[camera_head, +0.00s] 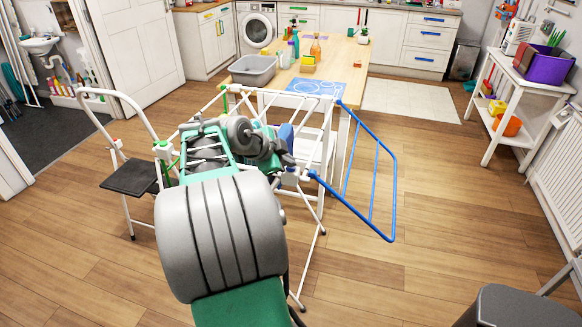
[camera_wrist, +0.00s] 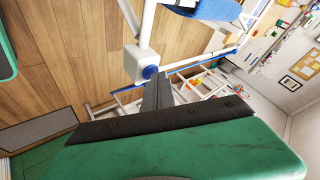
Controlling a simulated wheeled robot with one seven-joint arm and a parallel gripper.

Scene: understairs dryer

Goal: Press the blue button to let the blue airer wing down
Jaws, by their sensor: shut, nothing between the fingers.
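The white airer (camera_head: 262,95) stands in the middle of the head view, partly hidden behind my arm. Its blue wing (camera_head: 373,185) sticks out on the right side, hinged at white corner joints. In the wrist view, the blue button (camera_wrist: 150,72) sits on a white housing (camera_wrist: 141,60) on the airer's frame. My gripper (camera_wrist: 154,82) is shut and empty, its dark fingertips close beside the button. I cannot tell whether they touch it. In the head view my arm hides the fingertips.
A wooden table (camera_head: 340,55) with a grey basin (camera_head: 253,69) and bottles stands behind the airer. A step stool (camera_head: 130,177) is at left, a white shelf trolley (camera_head: 517,100) at right. Wood floor (camera_head: 450,215) right of the wing is clear. Blue cloth (camera_wrist: 200,8) hangs above the button.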

